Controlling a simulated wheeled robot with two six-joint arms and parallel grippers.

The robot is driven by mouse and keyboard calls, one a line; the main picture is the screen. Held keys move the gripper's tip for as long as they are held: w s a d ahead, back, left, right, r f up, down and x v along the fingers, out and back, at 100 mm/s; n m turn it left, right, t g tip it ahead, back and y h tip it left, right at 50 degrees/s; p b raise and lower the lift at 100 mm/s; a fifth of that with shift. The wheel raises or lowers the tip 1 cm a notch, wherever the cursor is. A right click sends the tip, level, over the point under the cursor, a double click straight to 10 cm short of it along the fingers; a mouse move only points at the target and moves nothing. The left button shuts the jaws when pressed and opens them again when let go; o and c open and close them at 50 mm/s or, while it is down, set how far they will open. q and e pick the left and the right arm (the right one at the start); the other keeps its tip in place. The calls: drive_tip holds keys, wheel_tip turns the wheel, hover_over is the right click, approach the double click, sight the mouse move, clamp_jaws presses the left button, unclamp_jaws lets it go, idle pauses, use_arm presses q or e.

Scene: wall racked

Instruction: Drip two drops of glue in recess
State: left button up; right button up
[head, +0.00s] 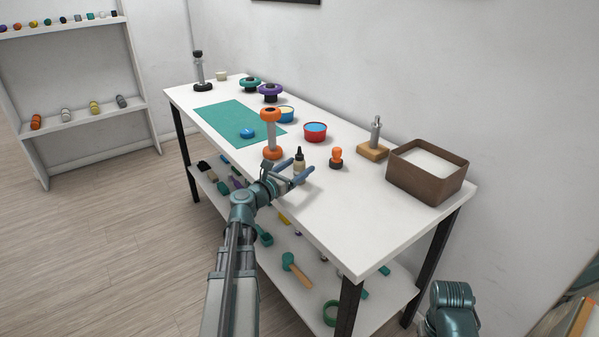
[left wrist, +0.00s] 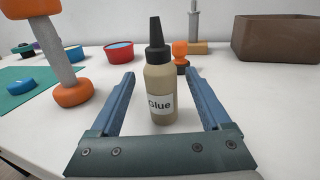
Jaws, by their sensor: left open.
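The glue bottle (head: 299,167) stands upright on the white workbench, tan with a black nozzle. In the left wrist view the bottle (left wrist: 160,88) shows its "Glue" label. My left gripper (head: 298,172) is open, and its two blue fingers lie on either side of the bottle. In the left wrist view gaps show between the bottle and both fingers of the left gripper (left wrist: 161,76). A blue disc (head: 247,132) lies on the green mat (head: 222,118); I cannot make out a recess in it. My right gripper is out of view.
An orange-ended grey spindle (head: 271,138) stands close left of the bottle. An orange-topped stamp (head: 336,158), a red tub (head: 315,131), a wooden-based post (head: 374,148) and a brown box (head: 422,182) stand behind and right. The bench's front right is clear.

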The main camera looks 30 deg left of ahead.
use_arm(q)
drive_tip(key=w, duration=0.3)
drive_tip(key=shift+w+d, duration=0.25)
drive_tip(key=shift+w, duration=0.15)
clamp_jaws()
